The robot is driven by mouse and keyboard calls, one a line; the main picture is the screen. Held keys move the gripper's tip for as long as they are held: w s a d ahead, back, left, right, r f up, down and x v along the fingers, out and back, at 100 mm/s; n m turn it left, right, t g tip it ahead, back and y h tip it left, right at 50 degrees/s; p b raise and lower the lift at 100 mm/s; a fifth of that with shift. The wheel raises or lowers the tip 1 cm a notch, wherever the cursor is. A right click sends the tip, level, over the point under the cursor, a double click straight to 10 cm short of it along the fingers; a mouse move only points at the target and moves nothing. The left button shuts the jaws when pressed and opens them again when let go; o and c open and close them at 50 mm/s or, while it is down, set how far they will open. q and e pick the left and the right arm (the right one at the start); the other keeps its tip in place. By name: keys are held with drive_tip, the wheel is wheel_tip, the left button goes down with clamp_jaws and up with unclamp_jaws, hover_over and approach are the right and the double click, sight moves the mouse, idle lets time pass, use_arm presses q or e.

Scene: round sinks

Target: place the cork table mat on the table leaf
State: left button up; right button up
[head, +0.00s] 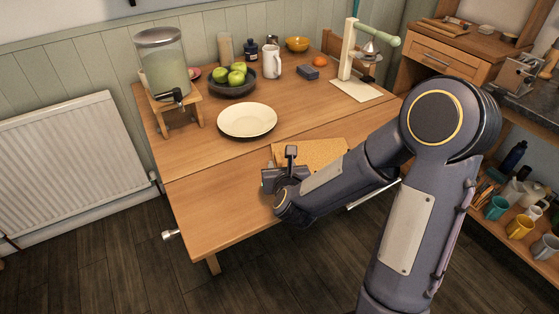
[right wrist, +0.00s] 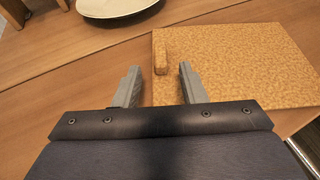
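The cork table mat (head: 318,151) lies flat on the table leaf (head: 215,209), the front part of the table, close to the seam. My arm hides part of it in the head view. In the right wrist view the mat (right wrist: 235,65) shows a small raised cork block (right wrist: 160,52) at its left edge. My right gripper (head: 290,158) is over the mat's left end. Its two fingers (right wrist: 159,84) are apart, on either side of the mat's left edge and just short of the block, with nothing held between them. My left gripper is out of view.
A cream plate (head: 247,120) stands behind the seam. A drink dispenser (head: 163,65), a bowl of green apples (head: 232,80) and a white jug (head: 272,62) stand farther back. The leaf's left part is bare; floor shows beyond its front edge.

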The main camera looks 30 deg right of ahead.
drive_tip(key=v, duration=0.6)
drive_tip(key=shift+s+a+r, duration=0.1)
drive_tip(key=shift+s+r, duration=0.05)
drive_tip(key=shift+s+a+r+n+y, duration=0.1)
drive_tip(key=shift+a+r+n+y, duration=0.2)
drive_tip(key=shift+n, duration=0.4)
drive_tip(key=s+a+r+n+g+y, duration=0.15)
drive_tip(key=s+n+y, duration=0.25)
drive_tip(key=n, duration=0.7)
drive_tip(key=s+a+r+n+g+y, duration=0.1)
drive_tip(key=s+a+r+n+y, duration=0.25)
drive_tip(key=n, duration=0.65)
drive_tip(key=s+d+f+n+g, duration=0.2)
drive_tip(key=s+n+g, duration=0.3)
drive_tip(key=s+n, duration=0.8)
drive_tip(key=n, duration=0.2)
drive_tip(key=shift+f+n, duration=0.3)
drive_tip(key=shift+s, duration=0.15)
